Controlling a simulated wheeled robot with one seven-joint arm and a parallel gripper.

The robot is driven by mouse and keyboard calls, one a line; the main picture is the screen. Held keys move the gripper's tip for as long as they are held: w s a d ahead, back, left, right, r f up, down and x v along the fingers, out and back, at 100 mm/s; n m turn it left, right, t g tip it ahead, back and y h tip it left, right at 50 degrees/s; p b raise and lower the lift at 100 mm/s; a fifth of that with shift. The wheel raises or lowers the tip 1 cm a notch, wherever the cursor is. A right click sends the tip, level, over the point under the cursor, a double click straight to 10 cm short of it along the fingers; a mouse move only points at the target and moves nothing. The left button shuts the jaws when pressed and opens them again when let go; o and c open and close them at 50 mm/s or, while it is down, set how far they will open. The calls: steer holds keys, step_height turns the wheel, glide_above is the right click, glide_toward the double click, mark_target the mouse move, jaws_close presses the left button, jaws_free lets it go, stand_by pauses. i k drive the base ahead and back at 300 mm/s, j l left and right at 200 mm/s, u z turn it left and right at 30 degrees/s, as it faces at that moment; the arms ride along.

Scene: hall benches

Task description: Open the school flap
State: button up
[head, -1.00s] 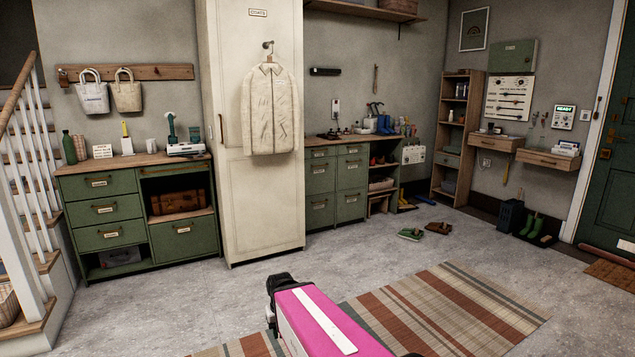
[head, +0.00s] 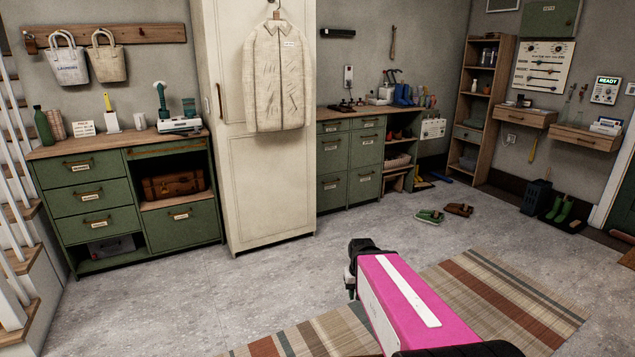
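Several labelled green fronts show, but the labels are too small to read, so I cannot tell which is the school flap. The left green cabinet (head: 134,174) has drawers on its left, an open compartment with a brown suitcase (head: 173,185), and a lower right front (head: 183,230) with a handle. A narrow strip with a handle (head: 164,149) sits above the open compartment. A second green cabinet (head: 348,165) stands right of the tall cream cupboard. My gripper (head: 362,266) is at the dark end of my pink arm, over the floor and apart from all furniture. Its fingers cannot be made out.
The cream cupboard (head: 268,195) with a hanging jacket (head: 276,80) stands between the green cabinets. Shoes (head: 430,216) lie on the floor at the right. A striped rug (head: 495,300) lies in front. Stairs (head: 20,250) bound the left. The grey floor before the cabinets is clear.

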mark_target(332, 151)
steer(key=i+l+z, duration=0.1)
steer(key=i, duration=0.9)
steer(key=i+l+z, duration=0.1)
steer(key=i, duration=0.9)
